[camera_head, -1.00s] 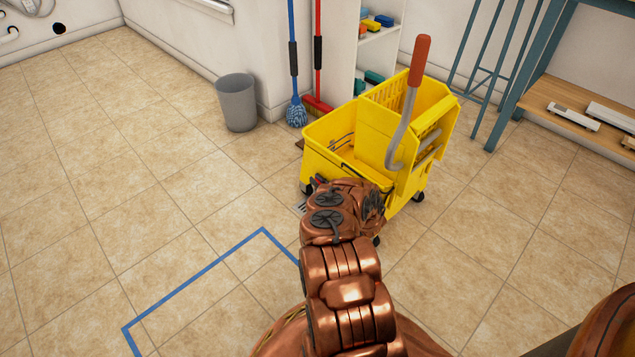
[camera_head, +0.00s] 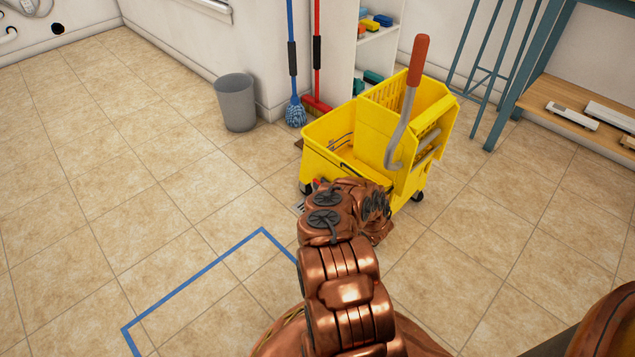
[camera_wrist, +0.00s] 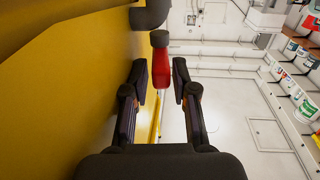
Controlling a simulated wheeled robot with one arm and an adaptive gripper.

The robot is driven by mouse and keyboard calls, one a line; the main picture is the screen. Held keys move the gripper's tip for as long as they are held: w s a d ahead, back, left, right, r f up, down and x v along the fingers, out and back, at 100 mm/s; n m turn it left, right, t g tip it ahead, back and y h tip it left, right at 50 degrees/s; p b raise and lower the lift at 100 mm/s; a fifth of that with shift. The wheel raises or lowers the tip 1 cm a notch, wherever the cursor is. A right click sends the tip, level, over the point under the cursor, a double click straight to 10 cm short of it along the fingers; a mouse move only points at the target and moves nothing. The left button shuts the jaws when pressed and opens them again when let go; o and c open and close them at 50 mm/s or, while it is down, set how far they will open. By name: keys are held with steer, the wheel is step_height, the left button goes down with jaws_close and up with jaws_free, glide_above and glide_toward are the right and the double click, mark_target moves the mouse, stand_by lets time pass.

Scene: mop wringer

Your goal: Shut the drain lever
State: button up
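The yellow mop bucket (camera_head: 328,152) stands on the tiled floor, with the wringer's red-gripped handle (camera_head: 420,60) upright. In the wrist view, the bucket's yellow wall (camera_wrist: 70,95) fills the left. The red drain lever (camera_wrist: 160,68) with a dark end lies between my gripper's fingers. My gripper (camera_wrist: 160,78) is open, one black finger on each side of the lever, with visible gaps. In the head view, my wrist hides the gripper and most of the lever at the bucket's near lower side; a small red bit shows there.
A grey bin (camera_head: 237,102) and a blue mop (camera_head: 295,112) stand by the wall behind. A blue-framed bench (camera_head: 520,75) is at right. Blue tape (camera_head: 195,277) marks the floor at left. Floor right of the bucket is clear.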

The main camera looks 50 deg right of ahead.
steer(key=s+a, duration=0.1)
steer(key=s, duration=0.7)
steer(key=shift+s, duration=0.3)
steer(key=shift+a, duration=0.1)
